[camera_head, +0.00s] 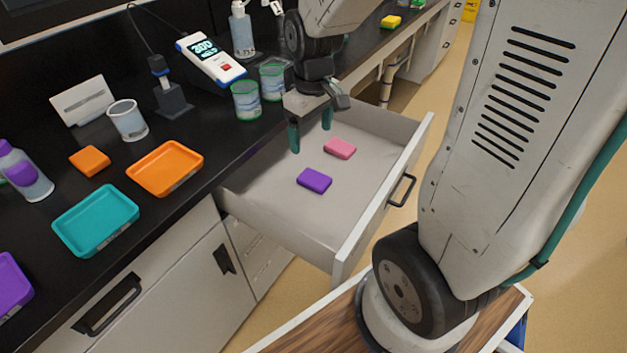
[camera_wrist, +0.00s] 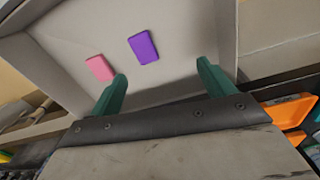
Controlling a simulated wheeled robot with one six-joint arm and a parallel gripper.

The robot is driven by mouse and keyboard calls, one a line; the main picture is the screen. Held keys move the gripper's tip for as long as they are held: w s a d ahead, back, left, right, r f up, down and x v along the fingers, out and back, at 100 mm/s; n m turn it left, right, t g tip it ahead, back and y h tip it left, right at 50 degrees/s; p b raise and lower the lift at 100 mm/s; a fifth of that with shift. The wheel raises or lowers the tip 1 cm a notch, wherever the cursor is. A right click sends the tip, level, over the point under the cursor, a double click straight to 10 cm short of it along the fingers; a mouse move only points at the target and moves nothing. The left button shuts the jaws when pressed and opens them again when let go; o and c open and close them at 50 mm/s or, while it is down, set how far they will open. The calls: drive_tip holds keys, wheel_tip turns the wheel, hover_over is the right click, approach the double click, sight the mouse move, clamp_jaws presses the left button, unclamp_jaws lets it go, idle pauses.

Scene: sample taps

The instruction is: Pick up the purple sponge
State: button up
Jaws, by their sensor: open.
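The purple sponge (camera_head: 314,180) lies flat on the floor of the open drawer (camera_head: 262,203), near its middle. It also shows in the wrist view (camera_wrist: 143,47), ahead of the fingertips and between their lines. A pink sponge (camera_head: 340,148) lies in the same drawer, behind the purple one in the head view, and to its left in the wrist view (camera_wrist: 100,67). My gripper (camera_head: 310,137) is open and empty, with green fingers pointing down over the back part of the drawer. In the wrist view my gripper (camera_wrist: 162,85) is apart from both sponges.
The drawer's walls and front with its handle (camera_head: 402,190) surround the sponges. On the black counter are an orange tray (camera_head: 196,158), a teal tray (camera_head: 62,232), an orange sponge (camera_head: 90,161), a beaker (camera_head: 128,120) and two jars (camera_head: 246,101) close to the drawer's back corner.

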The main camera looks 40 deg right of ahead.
drive_tip(key=n, duration=0.2)
approach(314, 177)
drive_tip(key=shift+a+f+g, duration=0.2)
drive_tip(key=shift+g, duration=0.1)
drive_tip(key=f, duration=0.8)
drive_tip(key=shift+w+d+f, duration=0.15)
drive_tip(key=shift+d+f, duration=0.15)
drive_tip(key=shift+f, duration=0.05)
drive_tip(key=c, duration=1.1)
